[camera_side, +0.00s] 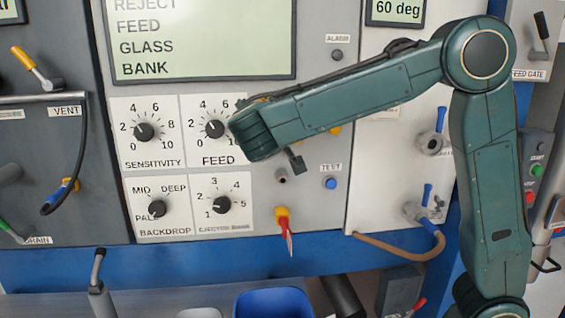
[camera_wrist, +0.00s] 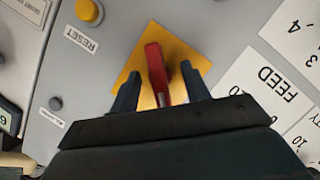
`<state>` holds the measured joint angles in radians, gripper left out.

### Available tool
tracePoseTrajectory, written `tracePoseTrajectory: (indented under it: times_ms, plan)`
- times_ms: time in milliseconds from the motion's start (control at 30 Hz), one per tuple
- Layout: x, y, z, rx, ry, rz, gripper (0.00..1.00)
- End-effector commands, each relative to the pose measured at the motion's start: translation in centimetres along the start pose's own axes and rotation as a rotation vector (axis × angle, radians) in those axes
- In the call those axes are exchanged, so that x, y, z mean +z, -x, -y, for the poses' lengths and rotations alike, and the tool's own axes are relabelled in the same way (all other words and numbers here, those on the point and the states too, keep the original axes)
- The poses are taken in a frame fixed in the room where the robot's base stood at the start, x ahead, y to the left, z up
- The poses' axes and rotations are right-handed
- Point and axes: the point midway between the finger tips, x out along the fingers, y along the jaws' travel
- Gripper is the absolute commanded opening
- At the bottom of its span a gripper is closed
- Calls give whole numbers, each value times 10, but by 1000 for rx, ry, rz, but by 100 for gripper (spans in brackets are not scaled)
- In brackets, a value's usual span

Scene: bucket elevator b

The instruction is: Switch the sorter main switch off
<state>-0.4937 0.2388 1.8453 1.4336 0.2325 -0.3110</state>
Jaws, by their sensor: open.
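A red switch handle (camera_wrist: 154,66) stands on a square yellow plate (camera_wrist: 149,37) in the wrist view. I take it for the sorter main switch; no label on it is readable. My gripper (camera_wrist: 161,68) is open, with one dark blue finger on each side of the handle. Yellow plate shows between the handle and each finger, so I see no clear contact. The handle's lower end is hidden by my gripper body. In the side view, my own arm covers the switch and the fingers, and I cannot tell the switch's on or off position.
The FEED dial panel (camera_wrist: 273,88) is beside the switch in the wrist view, and a yellow RESET button (camera_wrist: 88,11) is on the other side. Below my arm in the side view are a blue TEST button (camera_side: 330,183) and a red-and-yellow hanging handle (camera_side: 284,222).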

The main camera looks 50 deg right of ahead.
Motion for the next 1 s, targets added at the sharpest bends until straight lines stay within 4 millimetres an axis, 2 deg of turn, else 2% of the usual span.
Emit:
tracePoseTrajectory:
  times_ms: [367,1000]
  plan:
    - [0,0,-1,-34,-83,0,47]
    - [1,0,-4,-208,-503,0,47]
